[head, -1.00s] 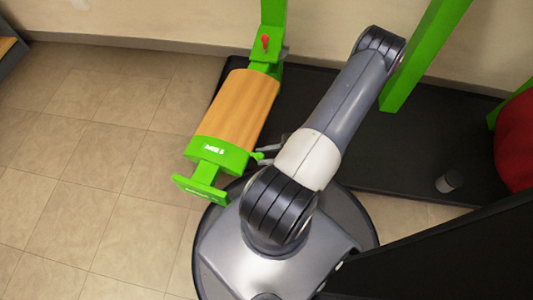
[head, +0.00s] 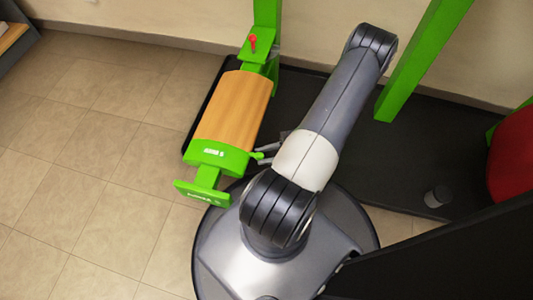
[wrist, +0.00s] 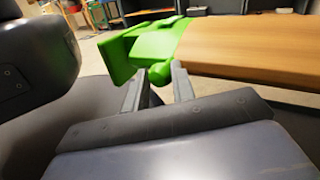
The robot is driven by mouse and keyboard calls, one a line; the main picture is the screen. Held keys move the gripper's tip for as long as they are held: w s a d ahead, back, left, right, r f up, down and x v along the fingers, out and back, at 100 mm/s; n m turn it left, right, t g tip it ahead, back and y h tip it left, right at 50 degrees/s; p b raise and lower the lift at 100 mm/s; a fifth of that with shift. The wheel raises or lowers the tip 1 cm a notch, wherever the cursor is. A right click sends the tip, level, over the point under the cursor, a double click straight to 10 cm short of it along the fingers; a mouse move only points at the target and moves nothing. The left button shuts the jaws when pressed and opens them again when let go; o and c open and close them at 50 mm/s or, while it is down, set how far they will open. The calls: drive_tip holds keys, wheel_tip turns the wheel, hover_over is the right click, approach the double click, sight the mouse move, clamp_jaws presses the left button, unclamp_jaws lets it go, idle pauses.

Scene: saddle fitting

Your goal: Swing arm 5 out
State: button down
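Arm 5 (head: 232,107) is a long pad with a wood-brown top and a green end block. The block has white lettering, too small to read surely, and a green end plate (head: 203,193). The pad also shows in the wrist view (wrist: 250,45). A small green knob (head: 257,155) sticks out on its right side. My gripper (head: 268,153) is at this knob, with one finger on each side. In the wrist view the knob (wrist: 159,74) sits between the fingertips of my gripper (wrist: 157,85), which look shut on it; the contact faces are partly hidden.
A red pin (head: 252,42) stands on the green bracket at the pad's far end. A green post (head: 420,60) rises at the right. A dark mat (head: 390,150) lies beneath, with a small grey cylinder (head: 437,196) on it. Tiled floor (head: 90,170) at left is clear.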

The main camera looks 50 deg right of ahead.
drive_tip(key=c, duration=1.2)
unclamp_jaws()
drive_tip(key=p+v, duration=0.2)
drive_tip(key=v, duration=0.8)
drive_tip(key=shift+s+d, duration=0.2)
drive_tip(key=shift+d, duration=0.15)
drive_tip(key=shift+f, duration=0.1)
drive_tip(key=b+x, duration=0.2)
drive_tip(key=x, duration=0.9)
drive_tip(key=shift+w+a, duration=0.2)
drive_tip(key=shift+a, duration=0.05)
